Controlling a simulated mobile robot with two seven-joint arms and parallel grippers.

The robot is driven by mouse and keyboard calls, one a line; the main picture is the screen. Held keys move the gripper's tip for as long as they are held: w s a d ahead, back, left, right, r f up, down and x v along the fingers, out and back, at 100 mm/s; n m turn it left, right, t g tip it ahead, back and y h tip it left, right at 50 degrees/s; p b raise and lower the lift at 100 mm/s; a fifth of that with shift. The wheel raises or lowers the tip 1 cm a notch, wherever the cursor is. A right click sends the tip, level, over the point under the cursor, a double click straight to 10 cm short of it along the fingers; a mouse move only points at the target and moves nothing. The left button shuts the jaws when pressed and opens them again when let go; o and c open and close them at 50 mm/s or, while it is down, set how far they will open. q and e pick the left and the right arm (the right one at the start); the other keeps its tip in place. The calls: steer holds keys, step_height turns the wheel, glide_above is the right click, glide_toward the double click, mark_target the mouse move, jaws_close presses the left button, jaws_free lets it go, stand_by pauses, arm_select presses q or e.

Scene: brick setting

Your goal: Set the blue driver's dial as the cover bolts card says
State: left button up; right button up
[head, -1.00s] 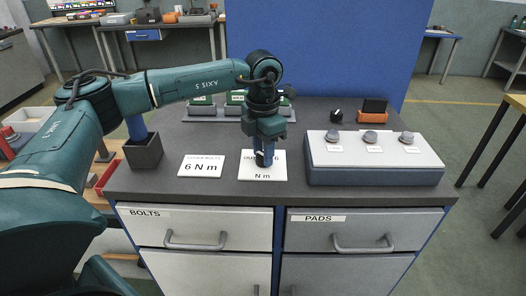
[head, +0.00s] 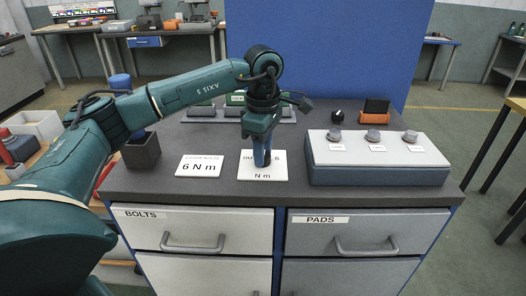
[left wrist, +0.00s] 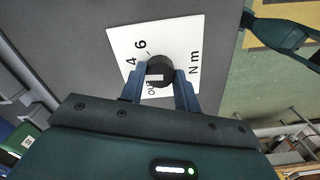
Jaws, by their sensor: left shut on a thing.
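The cover bolts card (head: 199,166) lies flat left of the plate and reads 6 N m. A blue driver (head: 121,82) stands in a dark holder (head: 142,152) at the bench's left edge; my left arm hides its middle.
A grey box with a white top (head: 375,151) and several round knobs stands at right. Drawers labelled BOLTS and PADS are below.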

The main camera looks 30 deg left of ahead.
arm_select(q)
steer(key=m+b, duration=0.1)
steer(key=m, duration=0.4)
steer(key=shift+m, duration=0.3)
steer(key=m, duration=0.2)
steer(key=shift+m, duration=1.5)
arm_select(e)
steer(key=shift+a, duration=0.35)
steer(key=shift+f, duration=0.1)
arm_select(q)
steer(key=shift+m, duration=0.3)
arm_select(e)
steer(key=shift+f, duration=0.15)
arm_select(q)
steer(key=o, duration=1)
steer(key=shift+c, duration=0.2)
steer(key=shift+r, duration=0.1)
